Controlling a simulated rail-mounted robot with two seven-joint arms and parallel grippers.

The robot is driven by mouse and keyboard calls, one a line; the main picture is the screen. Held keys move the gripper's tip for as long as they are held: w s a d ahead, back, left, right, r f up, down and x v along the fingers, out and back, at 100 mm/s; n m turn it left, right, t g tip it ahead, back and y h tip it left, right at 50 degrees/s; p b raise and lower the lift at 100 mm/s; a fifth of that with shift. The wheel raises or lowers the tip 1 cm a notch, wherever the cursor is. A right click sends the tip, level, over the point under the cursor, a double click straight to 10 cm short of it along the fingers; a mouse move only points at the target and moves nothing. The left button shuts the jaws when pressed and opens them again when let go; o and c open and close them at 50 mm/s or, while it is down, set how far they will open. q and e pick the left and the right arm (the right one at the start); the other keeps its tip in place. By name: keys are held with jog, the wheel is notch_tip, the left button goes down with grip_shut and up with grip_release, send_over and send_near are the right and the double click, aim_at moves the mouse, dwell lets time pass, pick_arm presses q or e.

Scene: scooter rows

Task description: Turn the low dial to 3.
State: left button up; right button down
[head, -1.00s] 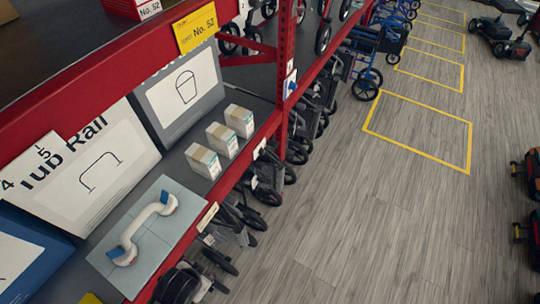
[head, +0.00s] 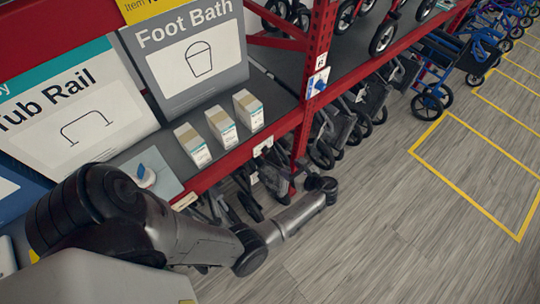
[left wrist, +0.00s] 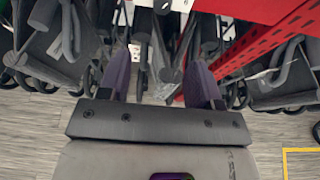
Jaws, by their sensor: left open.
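My right gripper is not in view.
The red-edged shelf holds three small boxes (head: 221,125), a Foot Bath sign (head: 190,70) and a Tub Rail sign (head: 75,115). Folded dark walkers (head: 355,115) crowd below the shelf, close around the gripper. The grey floor (head: 400,225) to the right is open.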

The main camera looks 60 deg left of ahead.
aim_at(267, 152)
pick_arm(q)
jog(key=b+x, duration=0.5)
jog(key=x, duration=0.7)
jog(key=shift+w+b, duration=0.15)
jog(key=shift+b, duration=0.15)
jog(key=shift+a+f+b, duration=0.2)
jog(key=shift+a+b, duration=0.1)
jog(key=shift+a, duration=0.45)
jog(key=c, duration=0.9)
